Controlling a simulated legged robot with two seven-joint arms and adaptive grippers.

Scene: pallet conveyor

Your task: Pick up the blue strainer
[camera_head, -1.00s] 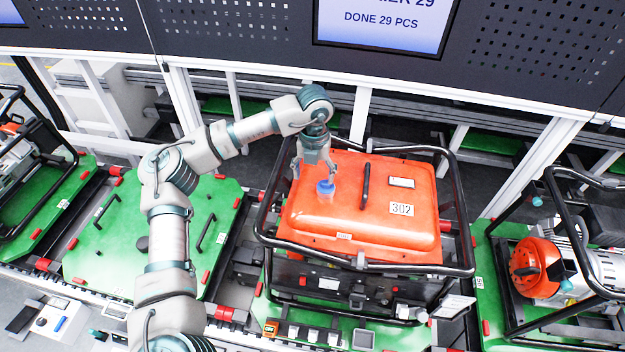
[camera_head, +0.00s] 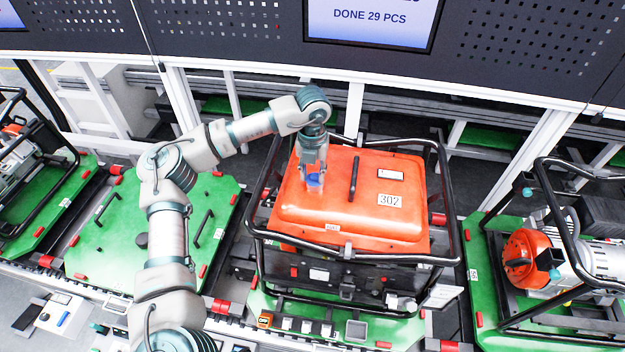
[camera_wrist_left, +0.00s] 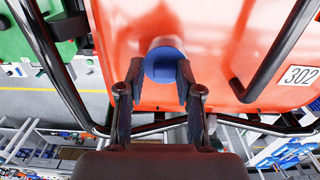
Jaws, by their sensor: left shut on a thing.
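The blue strainer (camera_head: 315,181) is a small blue-topped piece with a pale, see-through lower part. It stands on the orange tank (camera_head: 340,215) of the generator, near its left side. My left gripper (camera_head: 314,173) reaches down over it from above and is shut on it, hiding part of it. In the left wrist view the round blue top of the strainer (camera_wrist_left: 164,62) sits between the two dark fingers of the gripper (camera_wrist_left: 158,90). I cannot tell whether it touches the tank. My right gripper is not in view.
A black handle (camera_head: 354,175) rises from the tank just right of the strainer. A black tube frame (camera_head: 452,220) surrounds the generator. An empty green pallet (camera_head: 150,235) lies to the left, and another generator (camera_head: 560,260) stands at the right.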

